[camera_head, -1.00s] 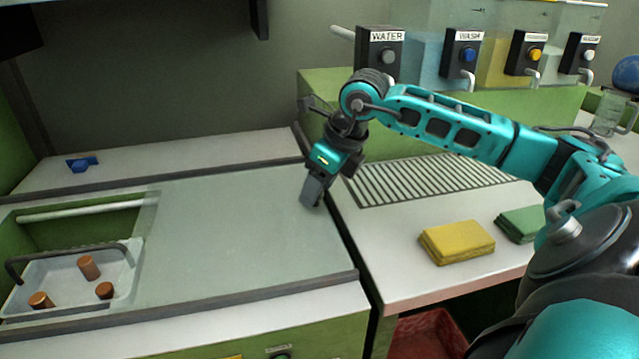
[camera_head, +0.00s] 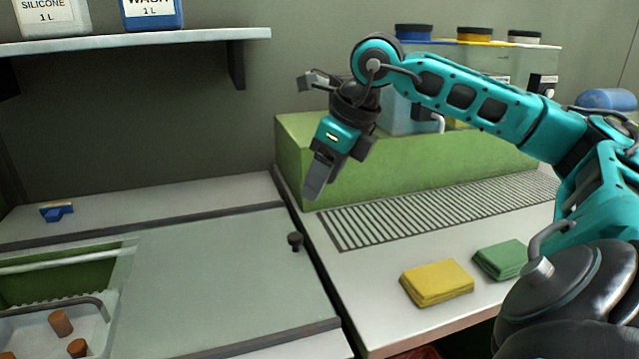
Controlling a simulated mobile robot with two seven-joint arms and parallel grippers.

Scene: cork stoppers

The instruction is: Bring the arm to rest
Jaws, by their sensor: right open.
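My right arm (camera_head: 480,105) reaches in from the right, over the drainer. My right gripper (camera_head: 316,180) points down and to the left, with its fingertips in the air and nothing visible between them. It is open, though its fingers overlap from this side. A small dark knob (camera_head: 295,240) stands on the grey cover panel (camera_head: 220,275), below the gripper and apart from it. Brown cork stoppers (camera_head: 60,323) lie in a pale tray (camera_head: 22,340) at the lower left, cut off by the picture's edge. My left gripper does not show.
A green block (camera_head: 400,165) with tanks on it stands behind my right gripper. A slatted drainer (camera_head: 440,210), a yellow cloth (camera_head: 437,283) and a green cloth (camera_head: 500,260) lie at the right. A shelf (camera_head: 130,40) hangs upper left. A blue item (camera_head: 57,211) lies on the back ledge.

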